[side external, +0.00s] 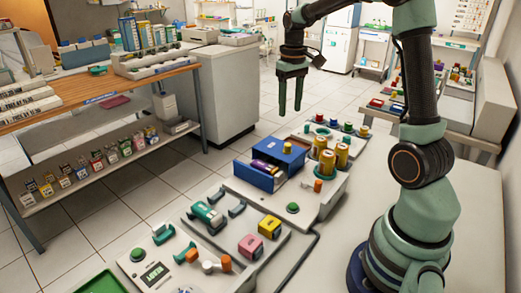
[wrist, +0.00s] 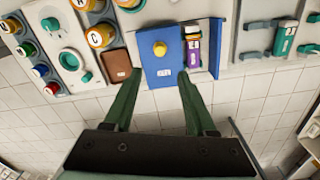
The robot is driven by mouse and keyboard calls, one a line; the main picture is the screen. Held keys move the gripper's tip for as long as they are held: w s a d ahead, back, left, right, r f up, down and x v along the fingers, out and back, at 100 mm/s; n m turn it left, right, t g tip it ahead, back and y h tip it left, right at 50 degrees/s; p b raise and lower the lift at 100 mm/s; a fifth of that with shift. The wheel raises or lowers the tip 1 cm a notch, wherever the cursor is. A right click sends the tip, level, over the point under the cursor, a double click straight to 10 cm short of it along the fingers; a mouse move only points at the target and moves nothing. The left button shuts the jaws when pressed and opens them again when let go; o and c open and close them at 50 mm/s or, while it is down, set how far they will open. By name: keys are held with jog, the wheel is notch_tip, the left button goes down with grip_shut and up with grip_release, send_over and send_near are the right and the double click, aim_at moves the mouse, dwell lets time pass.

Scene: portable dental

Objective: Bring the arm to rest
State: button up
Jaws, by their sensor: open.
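My gripper (side external: 291,110) hangs in the air, fingers pointing down, above and beyond the workbench panels in the side external view. Its two fingers are apart with nothing between them. In the wrist view the gripper (wrist: 157,75) shows its fingers spread, with the blue box (wrist: 165,68) and floor tiles beyond them. The blue box (side external: 254,178) with a yellow knob (side external: 287,148) on top stands clear below the gripper. A purple item (side external: 265,167) lies in its open part; it also shows in the wrist view (wrist: 193,50).
A wooden-topped shelf unit (side external: 130,95) stands at left. A side table (side external: 430,127) stands at right. Tiled floor is open between.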

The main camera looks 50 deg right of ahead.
jog(key=shift+a, duration=0.1)
jog(key=s+a+r+n+t, duration=0.1)
jog(key=s+a+t, duration=0.1)
jog(key=a, duration=0.4)
jog(key=s+a+r+n+t, duration=0.1)
jog(key=s+a+r, duration=0.1)
jog(key=s+a, duration=0.2)
jog(key=s+a+r+n+t, duration=0.1)
jog(key=s+a, duration=0.3)
jog(key=a, duration=0.5)
jog(key=shift+r+t, duration=0.25)
jog(key=shift+t, duration=0.55)
